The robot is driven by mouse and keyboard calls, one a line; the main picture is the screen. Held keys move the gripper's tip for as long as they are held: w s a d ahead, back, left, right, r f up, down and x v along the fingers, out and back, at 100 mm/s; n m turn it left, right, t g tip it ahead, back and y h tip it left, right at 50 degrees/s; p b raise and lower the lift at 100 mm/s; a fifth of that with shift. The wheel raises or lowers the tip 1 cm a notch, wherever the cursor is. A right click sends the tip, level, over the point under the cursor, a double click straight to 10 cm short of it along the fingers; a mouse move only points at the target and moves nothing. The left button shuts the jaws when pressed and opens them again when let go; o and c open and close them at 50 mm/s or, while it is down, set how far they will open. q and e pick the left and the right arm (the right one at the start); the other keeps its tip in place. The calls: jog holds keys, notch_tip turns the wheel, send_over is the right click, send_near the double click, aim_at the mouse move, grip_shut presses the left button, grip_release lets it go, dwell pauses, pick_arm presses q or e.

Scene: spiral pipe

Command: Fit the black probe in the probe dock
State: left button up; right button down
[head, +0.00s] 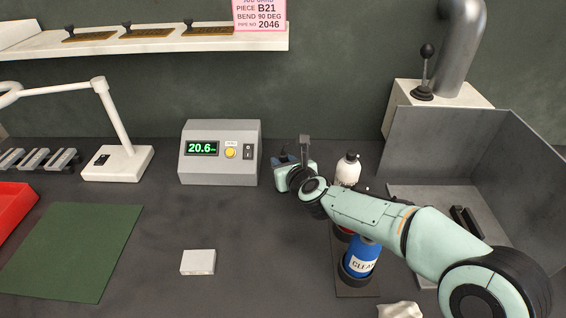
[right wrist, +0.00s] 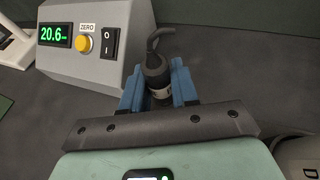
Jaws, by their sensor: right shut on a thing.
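The black probe (right wrist: 155,72) shows in the right wrist view, with a dark cable curling from its far end and a pale band near its lower end. My right gripper (right wrist: 158,92) is shut on it, with one blue finger on each side. In the head view my right gripper (head: 284,160) is just right of the grey readout box (head: 219,153), close to its side. There the probe is mostly hidden by my gripper and wrist. I cannot make out the probe dock clearly in either view. My left gripper is not in view.
A white bottle (head: 348,169) and a blue cleaner can (head: 361,259) stand close to my right arm. A grey metal bin (head: 420,150) is at the right. A small white block (head: 198,262) and a green mat (head: 72,250) lie at the left; the bench between is clear.

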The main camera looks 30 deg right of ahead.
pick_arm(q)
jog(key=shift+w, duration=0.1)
pick_arm(e)
jog(key=c, duration=0.8)
grip_release()
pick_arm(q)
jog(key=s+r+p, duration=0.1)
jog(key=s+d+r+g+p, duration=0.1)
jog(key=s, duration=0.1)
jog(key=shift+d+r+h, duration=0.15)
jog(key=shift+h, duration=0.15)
pick_arm(e)
jog(key=v, duration=1.3)
jog(key=shift+s, duration=0.15)
